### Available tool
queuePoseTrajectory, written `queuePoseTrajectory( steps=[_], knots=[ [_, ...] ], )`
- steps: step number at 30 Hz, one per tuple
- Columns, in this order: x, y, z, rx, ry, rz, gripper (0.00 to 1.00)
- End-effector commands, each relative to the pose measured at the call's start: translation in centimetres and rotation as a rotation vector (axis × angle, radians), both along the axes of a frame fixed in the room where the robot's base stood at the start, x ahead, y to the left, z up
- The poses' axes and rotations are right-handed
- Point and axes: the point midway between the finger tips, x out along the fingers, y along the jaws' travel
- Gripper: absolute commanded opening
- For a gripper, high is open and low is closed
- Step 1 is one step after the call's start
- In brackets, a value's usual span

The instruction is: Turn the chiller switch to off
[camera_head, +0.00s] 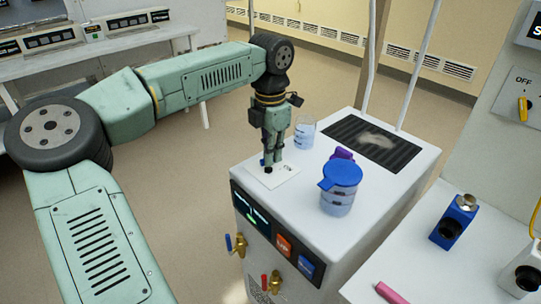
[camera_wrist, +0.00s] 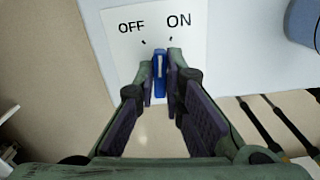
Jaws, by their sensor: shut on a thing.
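The chiller (camera_head: 390,205) is a white box with a dark front panel. Its switch plate (camera_head: 285,178) lies on top near the left corner, and the wrist view shows it printed OFF on the left and ON on the right (camera_wrist: 190,32). The switch (camera_wrist: 160,68) is a blue knob with a white line, which points up between the two marks; I cannot tell exactly how far it is turned. My gripper (camera_wrist: 161,60) points down and is shut on the knob, one finger on each side. In the head view my gripper (camera_head: 269,160) hides most of the knob.
A blue-lidded container (camera_head: 340,190), a purple item (camera_head: 342,153) and a clear beaker (camera_head: 304,133) stand on the chiller near my gripper. A dark vent grille (camera_head: 370,140) lies behind. Another switch, yellow (camera_head: 523,108), is on the right wall panel.

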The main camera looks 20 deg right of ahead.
Motion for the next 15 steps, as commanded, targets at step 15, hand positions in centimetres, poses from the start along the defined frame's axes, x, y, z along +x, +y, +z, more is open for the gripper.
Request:
queuePoseTrajectory(
  steps=[15],
  knots=[
    [0.07,0.07,0.0,0.002,0.0,0.126,0.0]
  ],
)
